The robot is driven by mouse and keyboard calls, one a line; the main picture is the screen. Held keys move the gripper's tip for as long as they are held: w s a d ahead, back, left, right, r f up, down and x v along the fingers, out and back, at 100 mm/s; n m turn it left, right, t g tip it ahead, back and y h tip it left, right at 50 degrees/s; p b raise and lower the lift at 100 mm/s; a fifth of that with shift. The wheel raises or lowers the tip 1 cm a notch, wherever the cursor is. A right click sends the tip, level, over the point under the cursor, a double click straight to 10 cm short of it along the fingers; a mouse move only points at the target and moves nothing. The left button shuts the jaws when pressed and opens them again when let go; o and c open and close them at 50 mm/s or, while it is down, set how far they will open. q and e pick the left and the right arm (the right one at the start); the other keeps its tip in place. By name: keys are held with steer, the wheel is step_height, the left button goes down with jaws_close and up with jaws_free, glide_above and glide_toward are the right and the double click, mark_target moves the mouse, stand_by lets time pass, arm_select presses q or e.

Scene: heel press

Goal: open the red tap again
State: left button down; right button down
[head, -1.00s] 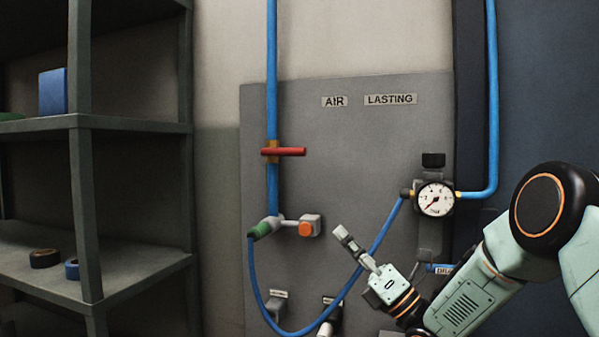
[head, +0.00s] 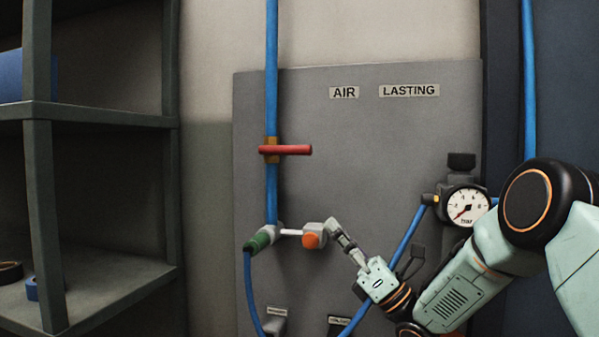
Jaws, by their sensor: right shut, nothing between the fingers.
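The red tap (head: 286,150) is a red lever on a brass body on the vertical blue pipe (head: 271,60). The lever lies level, across the pipe, and points right. My right gripper (head: 337,230) is shut and empty, below and to the right of the lever. Its tip is close beside the grey fitting with the orange button (head: 311,240); I cannot tell whether they touch. A green connector (head: 258,240) and hose sit left of that fitting. My left gripper is not in view.
A pressure gauge (head: 467,207) on the panel's right reads near the low end of its dial. A grey panel (head: 400,140) carries the AIR and LASTING labels. A dark shelf (head: 90,110) stands at left. Space right of the lever is clear.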

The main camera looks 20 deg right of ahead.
glide_toward(284, 150)
steer(key=w+a+f, duration=0.1)
steer(key=w+a, duration=0.1)
steer(key=r, duration=0.2)
steer(key=w+r+b, duration=0.1)
steer(key=r, duration=0.1)
steer(key=shift+d, duration=0.25)
stand_by(0.3)
steer(key=shift+a+r, duration=0.15)
stand_by(0.4)
